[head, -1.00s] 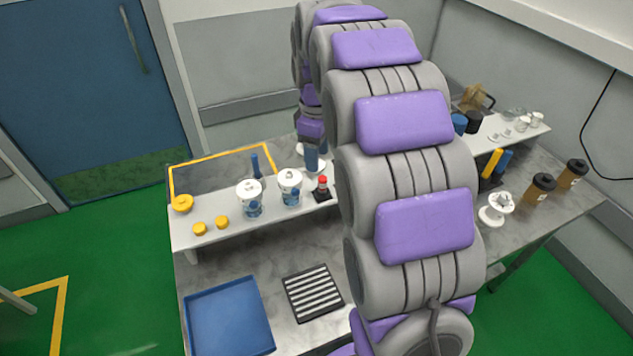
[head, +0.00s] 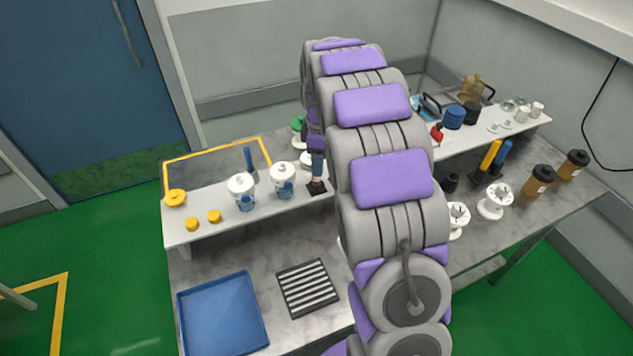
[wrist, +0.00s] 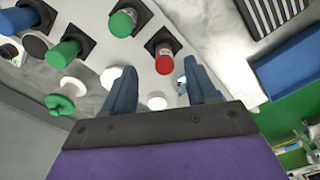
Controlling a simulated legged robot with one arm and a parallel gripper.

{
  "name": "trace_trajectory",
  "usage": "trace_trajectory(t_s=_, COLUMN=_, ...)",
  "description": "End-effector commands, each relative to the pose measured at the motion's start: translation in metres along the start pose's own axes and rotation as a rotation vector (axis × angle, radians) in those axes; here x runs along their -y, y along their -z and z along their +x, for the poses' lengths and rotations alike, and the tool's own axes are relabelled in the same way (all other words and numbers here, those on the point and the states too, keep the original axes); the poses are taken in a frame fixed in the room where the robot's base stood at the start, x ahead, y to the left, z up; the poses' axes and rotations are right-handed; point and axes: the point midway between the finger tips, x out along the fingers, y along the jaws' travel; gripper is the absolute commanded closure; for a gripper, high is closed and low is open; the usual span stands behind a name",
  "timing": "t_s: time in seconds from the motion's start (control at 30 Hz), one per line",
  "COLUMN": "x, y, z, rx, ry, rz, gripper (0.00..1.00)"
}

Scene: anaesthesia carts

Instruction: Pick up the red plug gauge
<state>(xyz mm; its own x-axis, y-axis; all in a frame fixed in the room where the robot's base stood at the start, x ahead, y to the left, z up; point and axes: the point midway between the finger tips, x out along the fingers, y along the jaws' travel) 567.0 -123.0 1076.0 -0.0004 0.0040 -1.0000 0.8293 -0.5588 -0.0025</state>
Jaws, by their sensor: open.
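The red plug gauge (wrist: 164,62) stands in a black square base on the white shelf. In the wrist view its red end lies just beyond the gap between the fingers, nearer the right finger's tip. In the head view its black base (head: 316,188) shows right of the white jars, while my gripper covers most of the gauge. My gripper (wrist: 160,78) is open and empty, its two blue fingers spread apart. In the head view its finger (head: 317,165) shows just above the base. I cannot tell whether it touches the gauge.
Green plug gauges (wrist: 124,22) and a blue one (wrist: 18,22) stand nearby. Two white jars (head: 241,190) and yellow caps (head: 175,198) sit left on the shelf. A blue tray (head: 222,312) and a striped rack (head: 308,288) lie on the table in front.

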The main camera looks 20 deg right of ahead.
Motion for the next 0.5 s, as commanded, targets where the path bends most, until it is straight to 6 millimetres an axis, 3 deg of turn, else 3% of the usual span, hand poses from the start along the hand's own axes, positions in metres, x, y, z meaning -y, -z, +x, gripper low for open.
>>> trace_trajectory(t_s=0.33, x=0.006, y=0.01, z=0.022, rx=0.008, ry=-0.005, rz=0.0, gripper=0.42)
trace_trajectory(t_s=0.5, x=0.004, y=0.009, z=0.048, rx=0.007, ry=0.0, rz=-0.001, gripper=0.42)
